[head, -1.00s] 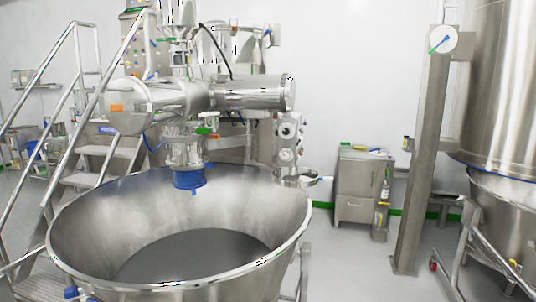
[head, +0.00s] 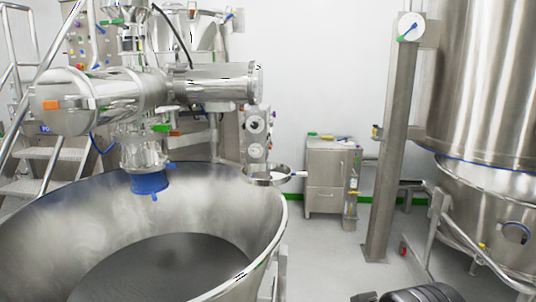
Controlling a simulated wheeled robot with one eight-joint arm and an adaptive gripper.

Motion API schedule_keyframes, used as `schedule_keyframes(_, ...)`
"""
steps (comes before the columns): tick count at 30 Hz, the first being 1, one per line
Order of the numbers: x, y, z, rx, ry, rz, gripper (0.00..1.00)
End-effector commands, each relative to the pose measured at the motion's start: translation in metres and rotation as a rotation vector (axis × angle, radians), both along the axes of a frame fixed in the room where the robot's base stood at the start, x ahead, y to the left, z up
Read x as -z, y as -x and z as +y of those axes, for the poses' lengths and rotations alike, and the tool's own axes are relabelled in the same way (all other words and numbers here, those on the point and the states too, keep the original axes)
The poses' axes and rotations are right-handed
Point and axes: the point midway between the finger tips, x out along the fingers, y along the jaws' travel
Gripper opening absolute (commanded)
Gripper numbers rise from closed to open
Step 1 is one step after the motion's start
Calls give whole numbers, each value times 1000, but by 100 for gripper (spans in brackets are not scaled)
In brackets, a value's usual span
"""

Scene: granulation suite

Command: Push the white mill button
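The steel mill (head: 150,95) with its horizontal cylinders stands at the left, above a large open bowl. A panel with small coloured buttons (head: 80,45) is at the upper left, partly behind the mill. A steel column with round fittings (head: 256,125) stands just right of the mill. The buttons are too small for me to tell which one is the white mill button. A dark rounded part of my arm or gripper (head: 420,293) shows at the bottom edge, right of centre, far from the panel. Its fingers cannot be made out clearly.
The wide steel bowl (head: 268,245) fills the lower left. Metal steps with handrails (head: 55,155) stand at the far left. A steel cabinet (head: 325,180) is at the back wall. A post (head: 388,160) and a large vessel (head: 485,80) stand at the right. Clear floor (head: 325,250) lies between.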

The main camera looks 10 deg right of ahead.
Motion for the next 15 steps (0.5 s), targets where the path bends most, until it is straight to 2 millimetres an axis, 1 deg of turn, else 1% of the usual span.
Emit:
schedule_keyframes(5,0,0,0,0,0,0,40)
schedule_keyframes(8,0,0,0,0,0,0,20)
schedule_keyframes(9,0,0,0,0,0,0,11)
schedule_keyframes(10,0,0,0,0,0,0,4)
schedule_keyframes(11,0,0,0,0,0,0,0)
schedule_keyframes(15,0,0,0,0,0,0,0)
